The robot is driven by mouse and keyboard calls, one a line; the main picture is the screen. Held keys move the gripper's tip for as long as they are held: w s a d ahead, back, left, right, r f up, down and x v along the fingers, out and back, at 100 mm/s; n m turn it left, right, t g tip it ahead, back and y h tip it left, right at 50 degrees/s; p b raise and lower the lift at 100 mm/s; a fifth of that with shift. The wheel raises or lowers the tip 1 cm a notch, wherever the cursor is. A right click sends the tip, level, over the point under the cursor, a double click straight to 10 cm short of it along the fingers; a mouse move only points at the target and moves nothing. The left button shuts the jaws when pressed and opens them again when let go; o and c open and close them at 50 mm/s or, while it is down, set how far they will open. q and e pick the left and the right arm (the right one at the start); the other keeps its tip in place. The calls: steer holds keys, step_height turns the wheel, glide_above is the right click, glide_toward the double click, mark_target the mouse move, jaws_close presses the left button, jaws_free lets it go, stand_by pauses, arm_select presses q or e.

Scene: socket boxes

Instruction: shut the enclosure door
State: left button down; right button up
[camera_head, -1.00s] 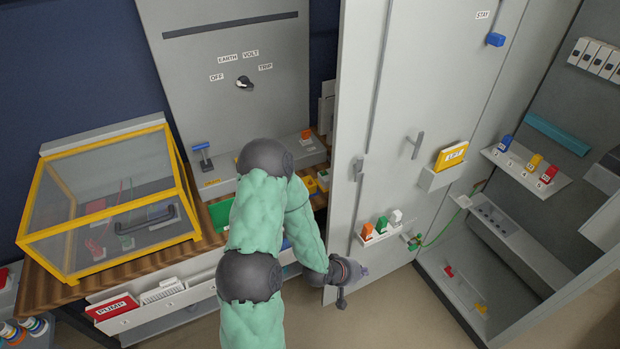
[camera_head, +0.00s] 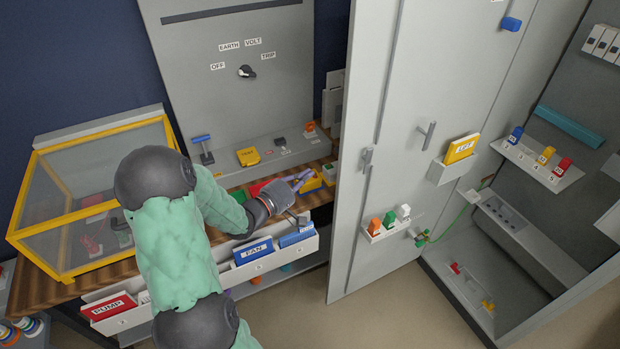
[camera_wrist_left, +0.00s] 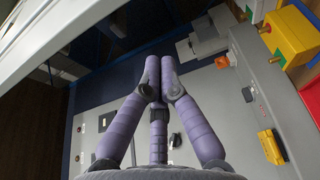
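The enclosure door (camera_head: 397,85) is a tall grey panel. It stands open, swung out to the left of the grey enclosure (camera_head: 560,75), whose inside shows at the right. A handle (camera_head: 427,136) and a latch (camera_head: 367,158) are on the door. My left gripper (camera_head: 304,180) is left of the door's free edge, over the front of the workbench, and not touching the door. In the left wrist view its purple fingers (camera_wrist_left: 160,68) come together at the tips with nothing visible between them. My right gripper is not in view.
A yellow-framed glass case (camera_head: 95,190) stands on the wooden bench. Drawers marked FAN (camera_head: 254,251) and PUMP (camera_head: 109,306) are below. Open floor lies before the door.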

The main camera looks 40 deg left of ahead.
arm_select(q)
steer(key=w+d+b, duration=0.3)
steer(key=w+d, duration=0.1)
steer(key=w, duration=0.2)
steer(key=shift+w, duration=0.3)
stand_by(0.4)
